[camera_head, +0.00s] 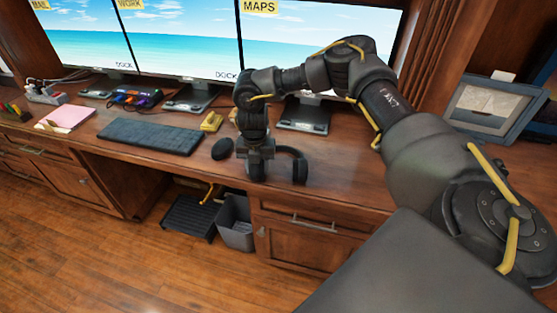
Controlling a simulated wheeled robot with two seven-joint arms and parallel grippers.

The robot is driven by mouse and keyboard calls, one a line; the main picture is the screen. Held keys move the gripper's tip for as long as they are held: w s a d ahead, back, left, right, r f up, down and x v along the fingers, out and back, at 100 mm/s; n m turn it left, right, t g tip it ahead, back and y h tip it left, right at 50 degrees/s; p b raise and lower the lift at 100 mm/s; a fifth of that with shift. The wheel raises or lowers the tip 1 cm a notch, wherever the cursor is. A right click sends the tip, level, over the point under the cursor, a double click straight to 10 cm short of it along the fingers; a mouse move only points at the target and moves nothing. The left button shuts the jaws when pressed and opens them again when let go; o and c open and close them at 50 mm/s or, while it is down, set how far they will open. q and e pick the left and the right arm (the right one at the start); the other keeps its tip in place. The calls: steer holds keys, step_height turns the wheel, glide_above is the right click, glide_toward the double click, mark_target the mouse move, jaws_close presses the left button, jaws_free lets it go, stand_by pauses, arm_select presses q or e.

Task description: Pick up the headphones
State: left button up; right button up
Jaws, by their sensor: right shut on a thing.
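The black headphones (299,165) are on the wooden desk near its front edge, right of the keyboard. My right arm comes in from the right and bends down over them. The band and the right ear cup show to the right of the gripper. I cannot tell whether the headphones still touch the desk. My left gripper is not in view.
Monitors (190,40) stand along the back of the desk (330,165). A picture frame (495,108) stands at right. A grey bin (236,222) is below.

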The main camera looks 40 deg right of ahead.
steer(key=shift+c, duration=0.6)
steer(key=shift+r, duration=0.15)
